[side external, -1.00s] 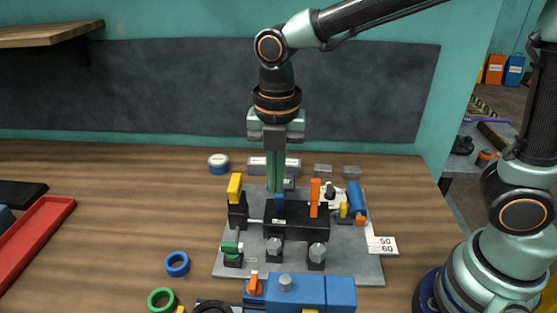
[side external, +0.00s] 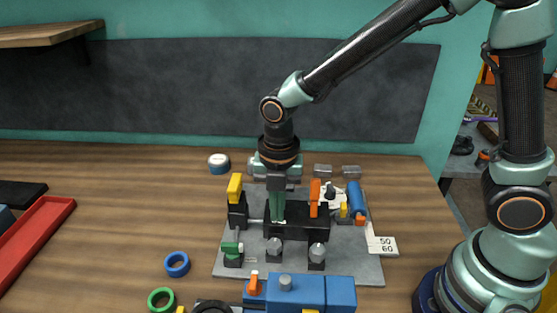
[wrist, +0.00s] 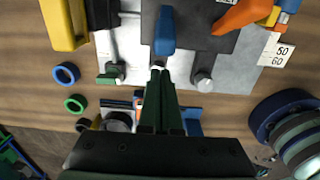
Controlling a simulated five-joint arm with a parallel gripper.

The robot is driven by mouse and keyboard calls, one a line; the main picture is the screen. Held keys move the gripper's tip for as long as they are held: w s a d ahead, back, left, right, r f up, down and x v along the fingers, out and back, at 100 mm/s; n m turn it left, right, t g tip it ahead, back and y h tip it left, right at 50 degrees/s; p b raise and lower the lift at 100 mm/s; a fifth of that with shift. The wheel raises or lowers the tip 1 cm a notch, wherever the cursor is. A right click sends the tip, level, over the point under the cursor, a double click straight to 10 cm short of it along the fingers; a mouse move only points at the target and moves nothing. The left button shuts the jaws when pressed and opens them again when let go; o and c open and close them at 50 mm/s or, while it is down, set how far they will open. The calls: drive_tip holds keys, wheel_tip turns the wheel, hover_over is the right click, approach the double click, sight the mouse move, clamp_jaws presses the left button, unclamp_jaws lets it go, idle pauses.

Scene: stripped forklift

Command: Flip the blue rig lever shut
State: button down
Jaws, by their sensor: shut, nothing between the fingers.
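The blue lever (wrist: 165,32) rises from the dark block (wrist: 205,45) in the wrist view. My gripper (wrist: 160,72) is shut and empty, with its fingertips close to the lever's lower end; I cannot tell whether they touch. In the side view the gripper (side external: 278,219) points straight down at the front left of the black block (side external: 315,222), and its green fingers hide the blue lever.
A yellow lever (side external: 235,187) stands to the left and an orange lever (side external: 315,190) to the right. Grey knobs (side external: 317,251) and a green handle (side external: 231,248) are in front. A blue machine body (side external: 300,292) lies nearer the camera. Blue and green rings (side external: 177,264) lie left.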

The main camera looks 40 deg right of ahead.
drive_tip(key=shift+w+d+r, duration=0.45)
drive_tip(key=shift+w+d, duration=0.25)
drive_tip(key=shift+d, duration=0.05)
drive_tip(key=shift+w+d+r, duration=0.1)
